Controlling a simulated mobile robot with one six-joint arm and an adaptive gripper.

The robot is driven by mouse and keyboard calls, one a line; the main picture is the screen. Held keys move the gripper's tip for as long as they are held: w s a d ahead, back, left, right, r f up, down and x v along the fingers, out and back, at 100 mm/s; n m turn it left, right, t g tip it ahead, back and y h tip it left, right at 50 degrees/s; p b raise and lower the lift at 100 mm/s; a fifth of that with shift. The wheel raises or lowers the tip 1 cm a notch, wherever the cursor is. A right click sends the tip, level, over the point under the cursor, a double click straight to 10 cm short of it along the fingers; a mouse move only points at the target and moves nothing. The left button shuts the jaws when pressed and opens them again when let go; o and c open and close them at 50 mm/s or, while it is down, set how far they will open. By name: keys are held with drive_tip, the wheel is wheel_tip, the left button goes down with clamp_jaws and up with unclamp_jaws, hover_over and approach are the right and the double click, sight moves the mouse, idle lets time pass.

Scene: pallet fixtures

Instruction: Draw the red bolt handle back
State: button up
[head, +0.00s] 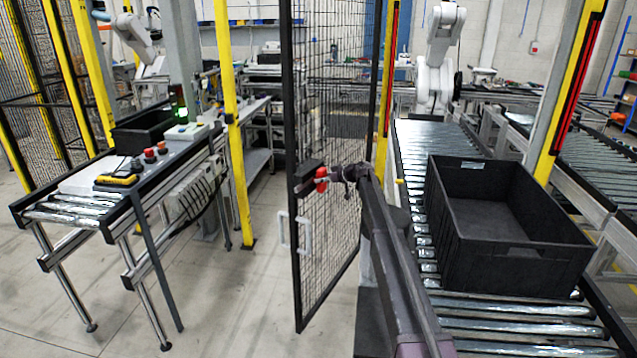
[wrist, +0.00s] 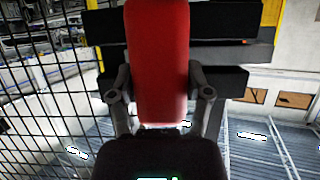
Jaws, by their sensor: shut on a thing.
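The red bolt handle (head: 321,180) sits on a black latch block (head: 308,168) at the edge of a black mesh gate (head: 335,150). In the wrist view the red handle (wrist: 158,60) stands upright in the middle, between both fingers. My gripper (head: 328,178) is shut on the red handle, with one finger on each side of it. The black bolt housing (wrist: 230,48) shows behind the handle in the wrist view. The gate stands ajar, swung out from the yellow posts. The lower end of the handle is hidden by my gripper.
A white pull handle (head: 294,232) is on the gate below the latch. A black crate (head: 500,230) stands on the roller conveyor (head: 500,330) at right. A control table (head: 120,190) stands at left. The floor (head: 230,310) between is clear.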

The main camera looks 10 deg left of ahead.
drive_tip(key=shift+w+d, duration=0.3)
drive_tip(key=shift+w, duration=0.4)
drive_tip(key=o, duration=1.3)
drive_tip(key=shift+w+d, duration=0.1)
drive_tip(key=shift+o, duration=0.2)
